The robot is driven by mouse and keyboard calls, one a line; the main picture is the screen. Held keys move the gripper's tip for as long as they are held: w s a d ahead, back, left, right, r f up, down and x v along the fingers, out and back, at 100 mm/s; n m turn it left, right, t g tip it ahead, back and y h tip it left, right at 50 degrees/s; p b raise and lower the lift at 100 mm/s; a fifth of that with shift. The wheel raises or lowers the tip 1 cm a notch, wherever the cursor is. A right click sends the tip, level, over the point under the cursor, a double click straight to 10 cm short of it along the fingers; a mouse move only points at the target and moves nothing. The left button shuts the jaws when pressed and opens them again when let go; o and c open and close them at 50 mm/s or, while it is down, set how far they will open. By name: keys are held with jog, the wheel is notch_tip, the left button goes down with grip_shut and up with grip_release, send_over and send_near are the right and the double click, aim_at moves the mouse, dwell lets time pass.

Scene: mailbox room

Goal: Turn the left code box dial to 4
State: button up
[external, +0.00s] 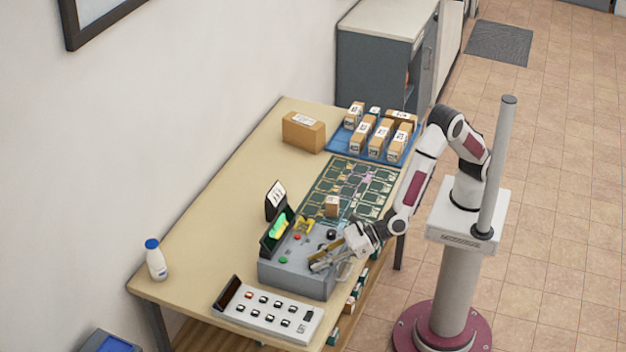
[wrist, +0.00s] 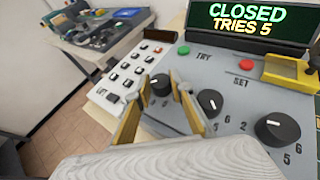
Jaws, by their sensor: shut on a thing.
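The grey code box (external: 292,278) stands near the table's front edge. In the wrist view its screen (wrist: 250,20) reads "CLOSED" and "TRIES 5". Three black dials show there: the left dial (wrist: 160,84), a middle dial (wrist: 209,101) and a right dial (wrist: 277,128). My gripper (wrist: 159,82) has its two yellow-faced fingers on either side of the left dial, shut on it. The fingers hide most of that dial's numbers, and I cannot read its setting. In the external view my gripper (external: 322,262) is low over the box's top.
A green button (wrist: 184,50) marked TRY and a red button (wrist: 246,65) marked SET lie behind the dials. A yellow part (wrist: 292,72) stands at right. A white keypad panel (external: 266,311) lies beside the box. A bottle (external: 156,262) stands at the table's left.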

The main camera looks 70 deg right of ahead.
jog(key=shift+w+d+n+g+y, duration=0.1)
jog(key=shift+n+g+y, duration=0.7)
jog(key=shift+n+y, duration=0.3)
jog(key=o, duration=1.1)
jog(key=v, duration=1.2)
jog(key=shift+r, duration=0.15)
